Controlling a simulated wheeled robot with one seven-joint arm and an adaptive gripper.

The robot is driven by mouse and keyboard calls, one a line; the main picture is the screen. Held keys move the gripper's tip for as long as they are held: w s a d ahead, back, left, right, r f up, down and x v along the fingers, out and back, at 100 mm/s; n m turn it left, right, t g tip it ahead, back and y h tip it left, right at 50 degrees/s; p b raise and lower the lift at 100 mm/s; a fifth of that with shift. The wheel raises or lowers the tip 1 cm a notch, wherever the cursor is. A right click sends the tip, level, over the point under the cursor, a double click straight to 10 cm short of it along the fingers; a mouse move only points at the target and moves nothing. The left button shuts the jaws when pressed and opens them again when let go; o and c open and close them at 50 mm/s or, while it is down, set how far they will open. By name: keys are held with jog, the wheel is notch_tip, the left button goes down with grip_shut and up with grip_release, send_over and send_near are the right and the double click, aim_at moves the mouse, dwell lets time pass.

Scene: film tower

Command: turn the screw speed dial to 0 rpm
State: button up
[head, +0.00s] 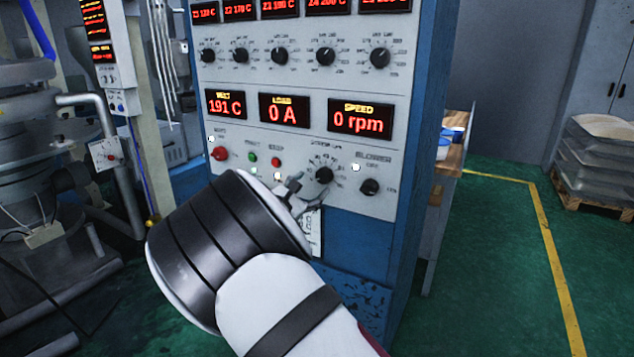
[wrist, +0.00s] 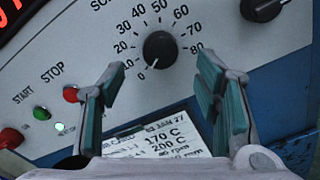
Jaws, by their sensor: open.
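The screw speed dial (head: 324,175) is a black knob low on the grey control panel. In the wrist view the dial (wrist: 159,49) sits in a scale marked 0 to 80, and its white pointer mark is at the lower left, toward 0. The speed display (head: 359,117) reads 0 rpm. My gripper (head: 298,188) is open and empty, just left of the dial in the head view. In the wrist view the fingers of my gripper (wrist: 160,68) stand apart, below and to either side of the dial. I see no contact with it.
A black blower knob (head: 370,187) is right of the dial. A red stop button (head: 276,162), a green start button (head: 252,157) and a large red knob (head: 221,153) are left. A printed card (wrist: 160,140) is below the dial. The load display (head: 284,109) reads 0 A.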

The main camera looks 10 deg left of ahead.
jog(key=v, duration=0.6)
jog(key=shift+s, duration=0.1)
